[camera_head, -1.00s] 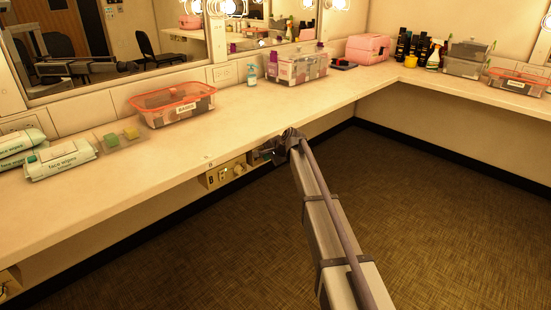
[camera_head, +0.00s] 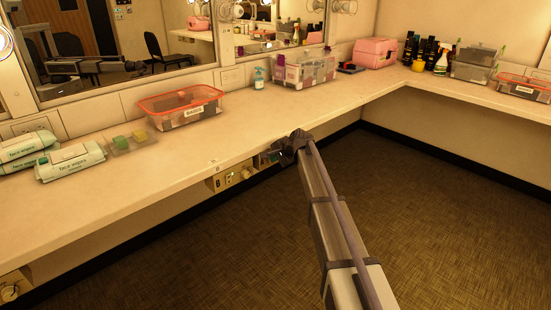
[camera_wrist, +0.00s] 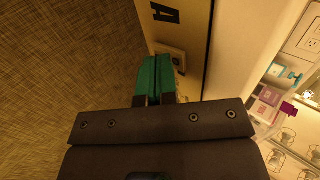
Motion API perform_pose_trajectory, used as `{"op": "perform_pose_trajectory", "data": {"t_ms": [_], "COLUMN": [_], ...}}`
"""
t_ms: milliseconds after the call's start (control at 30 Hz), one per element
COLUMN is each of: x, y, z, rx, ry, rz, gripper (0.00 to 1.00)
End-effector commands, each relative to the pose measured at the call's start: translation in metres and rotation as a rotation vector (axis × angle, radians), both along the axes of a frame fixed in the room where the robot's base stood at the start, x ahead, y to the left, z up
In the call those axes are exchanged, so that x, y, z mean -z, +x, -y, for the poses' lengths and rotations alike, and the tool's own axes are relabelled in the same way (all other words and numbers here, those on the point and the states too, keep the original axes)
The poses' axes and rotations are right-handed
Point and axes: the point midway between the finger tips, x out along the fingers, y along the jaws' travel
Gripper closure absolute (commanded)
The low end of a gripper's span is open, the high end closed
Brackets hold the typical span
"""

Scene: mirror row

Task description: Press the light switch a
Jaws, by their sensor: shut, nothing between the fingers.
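In the wrist view, a panel (camera_wrist: 192,28) under the counter carries a dark letter A. A switch (camera_wrist: 178,56) sits on this panel below the letter, partly hidden behind my fingers. My gripper (camera_wrist: 153,62) is shut and empty, its green fingers together beside the switch. I cannot tell whether the fingertips touch it. In the head view, my gripper (camera_head: 270,158) is at the counter's front edge, mostly hidden by my arm, and panel A is hardly visible there.
A panel marked B (camera_head: 218,184) with a knob hangs under the counter (camera_head: 190,155), left of my gripper. An orange-rimmed bin (camera_head: 180,106), wipes packs (camera_head: 70,162) and a clear box (camera_head: 304,70) stand on the counter. The floor (camera_head: 440,220) is clear.

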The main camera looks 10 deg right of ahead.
Motion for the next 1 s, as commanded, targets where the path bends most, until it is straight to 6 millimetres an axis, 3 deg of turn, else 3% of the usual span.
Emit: {"op": "perform_pose_trajectory", "data": {"t_ms": [267,400,600,1000], "x": [-0.006,-0.041,-0.072,-0.077], "y": [-0.035,-0.054,-0.079,-0.088], "z": [0.019,0.032,0.05,0.057], "rx": [-0.001,-0.004,-0.004,-0.004], "ry": [0.0,0.001,-0.001,0.001], "rz": [0.0,0.0,0.0,0.0], "gripper": [1.0,1.0,1.0,1.0]}}
